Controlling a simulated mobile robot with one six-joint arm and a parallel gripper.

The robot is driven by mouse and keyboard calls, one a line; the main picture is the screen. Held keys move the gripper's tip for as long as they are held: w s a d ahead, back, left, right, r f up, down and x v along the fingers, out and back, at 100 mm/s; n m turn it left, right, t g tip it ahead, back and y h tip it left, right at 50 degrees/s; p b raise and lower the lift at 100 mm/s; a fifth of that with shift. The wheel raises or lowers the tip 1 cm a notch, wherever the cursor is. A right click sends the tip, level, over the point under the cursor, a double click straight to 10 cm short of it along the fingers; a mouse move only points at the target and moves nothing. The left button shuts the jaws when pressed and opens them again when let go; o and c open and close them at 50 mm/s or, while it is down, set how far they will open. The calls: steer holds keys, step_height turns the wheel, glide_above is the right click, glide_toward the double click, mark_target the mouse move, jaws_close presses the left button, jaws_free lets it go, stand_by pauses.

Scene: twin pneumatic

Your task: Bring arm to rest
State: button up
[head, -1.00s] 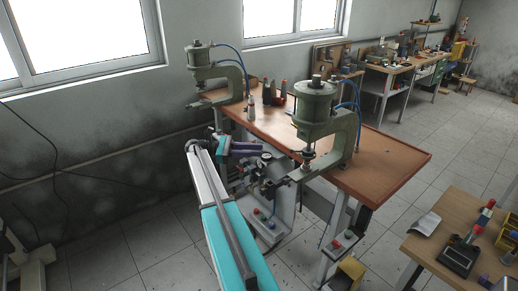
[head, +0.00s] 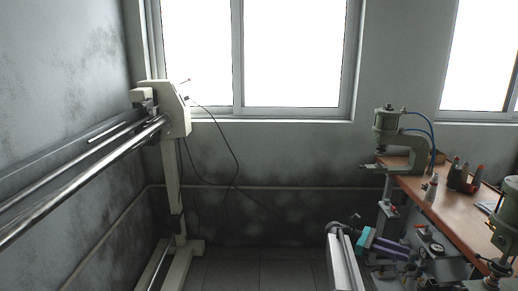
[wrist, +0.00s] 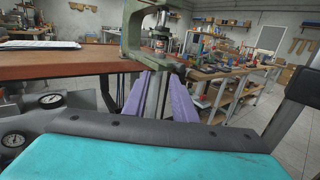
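My gripper (head: 407,250) shows at the lower right of the head view, at the end of my white and teal arm. It lies beside the left end of the workbench (head: 415,190), lower than the bench top. In the wrist view its two purple fingers (wrist: 161,82) stand apart with a gap between them. I see nothing held in the gap. Part of a green press and the bench edge show beyond the fingertips. My arm's lower part is cut off by the head view's bottom edge.
A green pneumatic press (head: 402,140) stands on the bench's far end, with a second one (head: 508,225) cut off at the right. Pressure gauges (wrist: 50,101) are close at left in the wrist view. A rail machine (head: 160,115) stands at left; bare floor (head: 260,270) lies between.

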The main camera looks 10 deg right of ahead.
steer(key=s+a+f+n+t, duration=0.1)
steer(key=s+a+f+n, duration=0.15)
steer(key=a+f, duration=0.45)
steer(key=s+a+f+n+t+b, duration=0.15)
steer(key=s+a+f, duration=0.25)
steer(key=f, duration=0.6)
steer(key=s+a+f+n+t, duration=0.1)
steer(key=s+a+f+t, duration=0.15)
steer(key=a+f, duration=0.45)
steer(key=s+a+f+m+y, duration=0.2)
steer(key=s+a+f+y, duration=0.3)
steer(key=s+a+f, duration=0.85)
steer(key=s+a+f+m+t+y, duration=0.1)
steer(key=s+a+f+m+y, duration=0.3)
steer(key=a, duration=0.3)
steer(key=s+a+f+m+t+y, duration=0.1)
steer(key=s+a+f+m+y, duration=0.2)
steer(key=s+a+m, duration=0.2)
steer(key=a+m, duration=0.2)
steer(key=shift+s+a+f+m+t+y+b, duration=0.3)
steer(key=shift+a+f+y+b, duration=0.05)
steer(key=shift+a+f+y, duration=0.05)
steer(key=shift+d, duration=0.15)
